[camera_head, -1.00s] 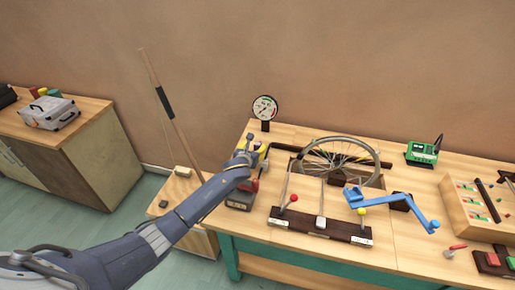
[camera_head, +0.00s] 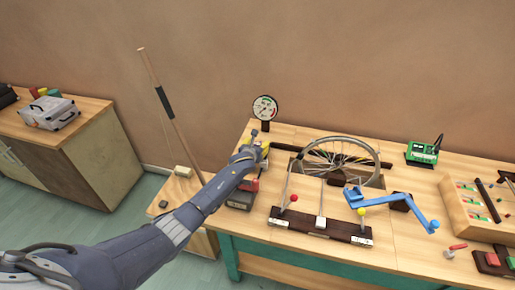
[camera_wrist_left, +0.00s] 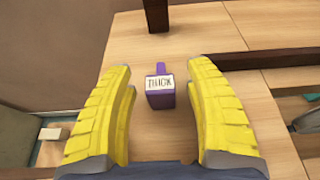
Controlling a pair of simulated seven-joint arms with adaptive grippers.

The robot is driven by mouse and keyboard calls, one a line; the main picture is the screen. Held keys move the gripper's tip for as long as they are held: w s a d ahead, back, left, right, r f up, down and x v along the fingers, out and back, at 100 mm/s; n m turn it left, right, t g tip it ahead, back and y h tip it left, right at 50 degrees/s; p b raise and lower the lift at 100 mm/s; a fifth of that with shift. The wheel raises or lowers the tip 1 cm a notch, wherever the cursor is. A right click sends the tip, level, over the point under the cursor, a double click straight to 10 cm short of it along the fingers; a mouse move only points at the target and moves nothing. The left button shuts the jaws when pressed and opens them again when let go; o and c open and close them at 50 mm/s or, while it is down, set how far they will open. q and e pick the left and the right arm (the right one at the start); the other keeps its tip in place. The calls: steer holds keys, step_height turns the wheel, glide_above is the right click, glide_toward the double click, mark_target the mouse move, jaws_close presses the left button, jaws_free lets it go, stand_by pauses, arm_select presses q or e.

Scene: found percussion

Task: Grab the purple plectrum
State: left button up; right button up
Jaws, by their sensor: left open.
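The purple plectrum (camera_wrist_left: 160,87) shows in the left wrist view as a small purple piece with a white label reading "THICK". It lies on or just above the wooden tabletop, between and slightly beyond the yellow fingers. My left gripper (camera_wrist_left: 158,90) is open, with one finger on each side of the plectrum and a gap on both sides. In the head view my left gripper (camera_head: 262,152) is over the back left corner of the workbench, and it hides the plectrum there. My right gripper is in neither view.
A dial gauge (camera_head: 264,108) stands just behind my left gripper. A spoked wheel (camera_head: 340,160) and a lever board (camera_head: 320,228) are to its right. A blue crank (camera_head: 390,204), a green meter (camera_head: 422,153) and a wooden tray (camera_head: 458,212) lie further right.

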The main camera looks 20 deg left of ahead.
arm_select(q)
steer(key=shift+c, duration=0.5)
steer(key=c, duration=1)
steer(key=shift+r, duration=0.1)
